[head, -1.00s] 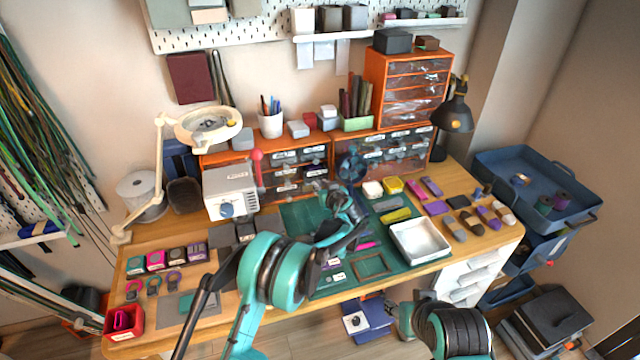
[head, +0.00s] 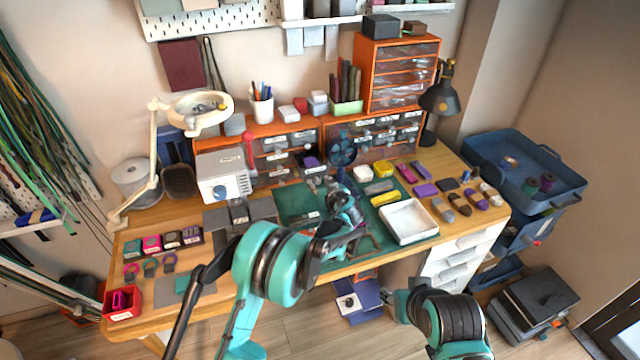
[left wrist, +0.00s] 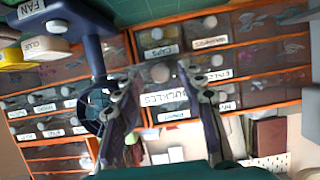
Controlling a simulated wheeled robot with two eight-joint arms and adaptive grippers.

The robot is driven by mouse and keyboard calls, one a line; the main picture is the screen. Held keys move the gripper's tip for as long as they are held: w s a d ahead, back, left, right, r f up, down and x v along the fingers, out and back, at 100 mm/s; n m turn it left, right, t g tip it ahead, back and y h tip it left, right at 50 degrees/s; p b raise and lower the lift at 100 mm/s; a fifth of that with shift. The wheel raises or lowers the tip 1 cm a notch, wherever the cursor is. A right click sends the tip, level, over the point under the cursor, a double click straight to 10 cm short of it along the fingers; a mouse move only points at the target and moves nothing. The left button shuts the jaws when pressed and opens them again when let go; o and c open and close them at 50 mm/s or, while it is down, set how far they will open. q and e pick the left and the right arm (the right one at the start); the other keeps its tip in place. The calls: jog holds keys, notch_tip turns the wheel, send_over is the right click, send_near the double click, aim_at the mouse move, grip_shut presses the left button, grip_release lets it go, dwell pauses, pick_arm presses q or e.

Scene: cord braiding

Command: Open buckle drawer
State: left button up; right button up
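The buckle drawer, with a large "BUCKLES" label (left wrist: 165,97), is in the middle of the left wrist view. In the head view, a dark gap with a purple item (head: 309,160) shows in the orange drawer unit (head: 262,133); this drawer looks pulled out, but how far I cannot tell. My left gripper (left wrist: 160,105) is open, its fingers apart on either side of the label and a round knob (left wrist: 160,73). I see no grip on the knob. In the head view, the left gripper (head: 342,200) is in front of the unit.
A blue fan (head: 342,150) stands close beside the left gripper; it also shows in the left wrist view (left wrist: 92,45). A white tray (head: 409,221) lies on the green mat (head: 297,200). A white box machine (head: 222,175) stands left of the drawers.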

pick_arm(q)
jog(key=v, duration=1.2)
jog(key=shift+a, duration=0.1)
jog(key=s+a+r+m+g+h, duration=0.15)
jog(key=s+a+r, duration=0.25)
jog(key=s+a, duration=0.4)
jog(key=s+a+r+g+y, duration=0.1)
jog(key=s+a+r+g, duration=0.25)
jog(key=s+a, duration=0.45)
jog(key=s+a+f+m+h, duration=0.1)
jog(key=s+a+h, duration=0.1)
jog(key=s, duration=0.7)
jog(key=s+a+f+m+h, duration=0.1)
jog(key=s+a, duration=0.4)
jog(key=s, duration=0.5)
jog(key=shift+f+g+h, duration=0.2)
jog(key=shift+g+h, duration=0.1)
jog(key=shift+h, duration=0.05)
